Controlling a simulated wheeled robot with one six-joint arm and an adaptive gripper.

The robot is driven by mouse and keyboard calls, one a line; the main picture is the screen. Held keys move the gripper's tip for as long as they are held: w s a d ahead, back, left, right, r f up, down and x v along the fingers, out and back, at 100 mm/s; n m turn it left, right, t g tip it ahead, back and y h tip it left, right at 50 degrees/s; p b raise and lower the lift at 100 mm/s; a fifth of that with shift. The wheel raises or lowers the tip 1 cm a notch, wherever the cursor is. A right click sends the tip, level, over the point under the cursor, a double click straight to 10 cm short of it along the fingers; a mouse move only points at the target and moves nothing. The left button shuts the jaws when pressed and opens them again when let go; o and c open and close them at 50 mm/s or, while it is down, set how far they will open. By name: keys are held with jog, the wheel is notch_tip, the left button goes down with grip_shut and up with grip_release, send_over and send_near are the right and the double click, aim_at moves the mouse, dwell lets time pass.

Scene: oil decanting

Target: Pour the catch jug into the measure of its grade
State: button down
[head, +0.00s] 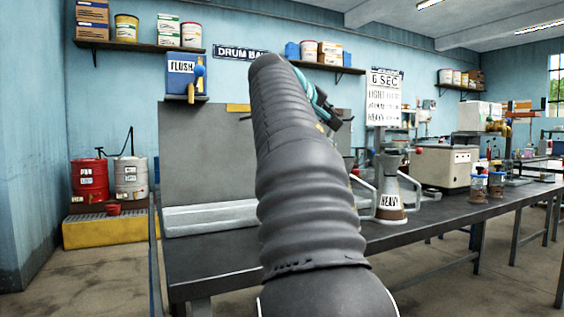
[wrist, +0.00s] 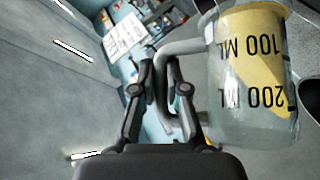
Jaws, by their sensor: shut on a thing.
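In the wrist view, my gripper (wrist: 163,92) is shut on the grey handle of a clear jug (wrist: 225,125) marked 100 ML and 200 ML. Amber oil (wrist: 262,50) lies in the jug with a slanting surface; the lettering appears upside down. In the head view, my gripper (head: 338,122) is partly hidden behind my arm, and the jug cannot be made out. A metal measure (head: 391,172) labelled HEAVY stands upright on the bench, right of my arm. A pale handle (head: 364,182) shows left of it; my arm may hide more measures.
The dark bench (head: 440,212) runs right, with a beige machine (head: 446,166) and small jars of dark liquid (head: 478,186) on it. A wall chart (head: 384,97) reads "6 SEC" at its top. A blue FLUSH container (head: 181,72) sits on the left shelf. A metal tray (head: 210,216) lies left.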

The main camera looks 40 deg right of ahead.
jog(key=shift+a+r, duration=0.15)
jog(key=shift+r, duration=0.1)
jog(key=shift+w+a+r+h, duration=0.1)
jog(key=shift+r+h, duration=0.05)
jog(key=shift+h, duration=0.15)
jog(key=shift+r+n, duration=0.15)
jog(key=shift+n, duration=0.15)
dwell(0.4)
jog(key=shift+w+a+n+h+b, duration=0.4)
jog(key=shift+a+n+h, duration=0.1)
jog(key=shift+a+h, duration=0.25)
dwell(2.3)
jog(key=shift+w+a+r+n+h+b, duration=0.7)
jog(key=shift+a+n+h+b, duration=0.25)
jog(key=shift+n, duration=0.05)
dwell(2.0)
jog(key=shift+s+d+r+p, duration=0.1)
jog(key=shift+s+d+p, duration=0.05)
jog(key=shift+p, duration=0.2)
jog(key=shift+s+d+f+m+y+p, duration=0.35)
jog(key=shift+d+m+y+p, duration=0.15)
jog(key=shift+d, duration=0.05)
jog(key=shift+s+d+f+m+y+p, duration=0.3)
jog(key=shift+s+d+m+y+p, duration=0.05)
jog(key=shift+d+m+y+p, duration=0.2)
jog(key=shift+s+d+f+m+y, duration=0.1)
jog(key=shift+d+f+m+y, duration=0.15)
jog(key=shift+m, duration=0.1)
